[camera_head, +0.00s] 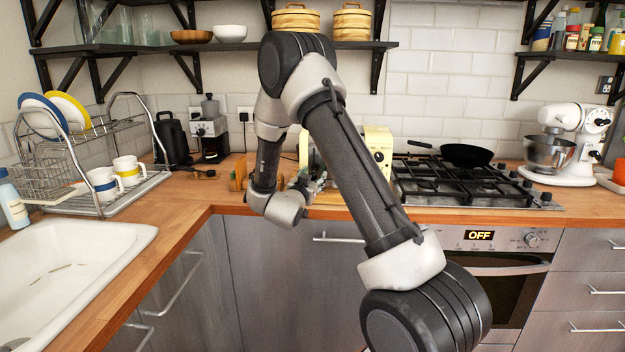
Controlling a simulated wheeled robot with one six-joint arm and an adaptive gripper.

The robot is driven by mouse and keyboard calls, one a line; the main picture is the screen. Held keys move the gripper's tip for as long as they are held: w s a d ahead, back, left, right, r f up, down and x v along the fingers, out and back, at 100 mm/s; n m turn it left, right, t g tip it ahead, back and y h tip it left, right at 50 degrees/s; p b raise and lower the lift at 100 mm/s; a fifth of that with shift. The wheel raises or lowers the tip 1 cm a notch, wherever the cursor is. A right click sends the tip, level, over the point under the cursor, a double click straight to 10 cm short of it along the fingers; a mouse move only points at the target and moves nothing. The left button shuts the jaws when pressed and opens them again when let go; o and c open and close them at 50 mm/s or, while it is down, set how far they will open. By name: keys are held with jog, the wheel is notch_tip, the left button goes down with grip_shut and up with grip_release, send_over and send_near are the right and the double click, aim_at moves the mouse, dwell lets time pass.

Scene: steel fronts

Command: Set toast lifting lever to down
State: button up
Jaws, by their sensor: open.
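A cream-yellow appliance, which looks like the toaster (379,146), stands on the wooden counter left of the hob. My arm crosses in front of it and hides its middle. Small dark controls show on its right part. I cannot make out the lifting lever or its position. My gripper (318,181) is small in view, low over the counter in front of the toaster's left part. It is open, and I see nothing held in it. I cannot tell whether it touches the toaster.
A gas hob (465,182) with a black pan (466,154) is to the right, then a white stand mixer (571,145). A coffee grinder (209,133), wooden holder (238,176), mugs and dish rack (95,205) are left. A shelf (215,46) hangs above. The front counter strip is clear.

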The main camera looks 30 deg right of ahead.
jog(key=v, duration=1.2)
jog(key=a+f+n+g+y, duration=0.45)
jog(key=a+f+y, duration=0.6)
jog(key=f, duration=0.35)
jog(key=s+a+r+n+g+y, duration=0.3)
jog(key=s+a+y, duration=0.1)
jog(key=s, duration=0.3)
jog(key=s+d+r+n, duration=0.1)
jog(key=s+d+r, duration=0.3)
jog(key=s+r, duration=0.4)
jog(key=s+d+r+n+h, duration=0.1)
jog(key=s+d+r, duration=0.3)
jog(key=s+r, duration=0.3)
jog(key=s+d+r+n, duration=0.2)
jog(key=s+d+r, duration=0.3)
jog(key=s+r, duration=0.3)
jog(key=shift+s+r+g, duration=0.3)
jog(key=shift+s+g, duration=0.05)
jog(key=shift+s, duration=0.8)
